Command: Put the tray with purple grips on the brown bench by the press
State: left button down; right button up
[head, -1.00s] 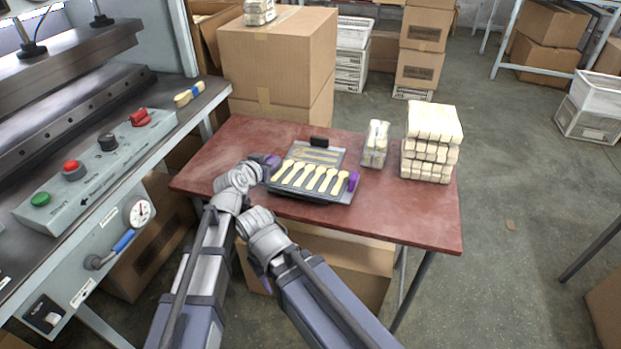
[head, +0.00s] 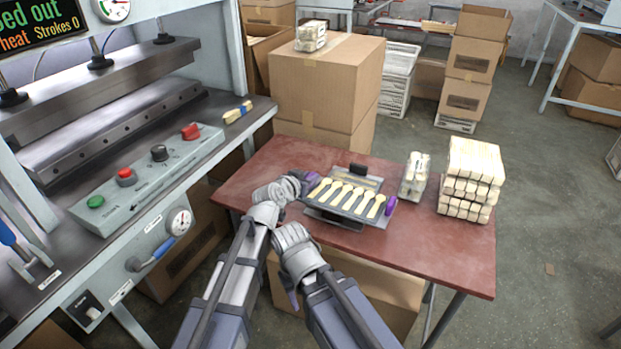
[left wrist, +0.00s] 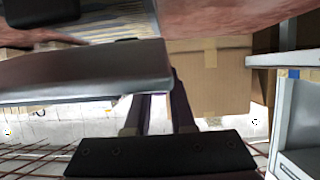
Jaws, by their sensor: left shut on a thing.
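The dark tray (head: 372,219) with purple grips is over the reddish-brown bench (head: 440,255) beside the press. It carries a row of several pale wooden spoons (head: 348,196). One purple grip (head: 391,206) shows at its right end. My left gripper (head: 309,186) is shut on the purple grip at the tray's left end, and its fingers mostly hide that grip. Whether the tray's underside fully rests on the bench is unclear. In the left wrist view, a dark flat slab (left wrist: 85,75) lies close to my fingers. My right gripper (head: 294,240) is near the bench's front edge, its fingertips unclear.
The press (head: 110,100) with its control panel stands at left. A black-handled plate (head: 359,170) is behind the tray. A spoon bundle (head: 415,178) and a larger spoon stack (head: 470,182) stand to the right. Cardboard boxes (head: 325,85) rise behind. The bench's front right is clear.

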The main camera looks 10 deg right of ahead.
pick_arm(q)
notch_tip(320, 180, up, 16)
jog(key=p, duration=1.5)
jog(key=shift+r, duration=0.25)
pick_arm(e)
notch_tip(320, 180, up, 17)
jog(key=shift+f, duration=0.3)
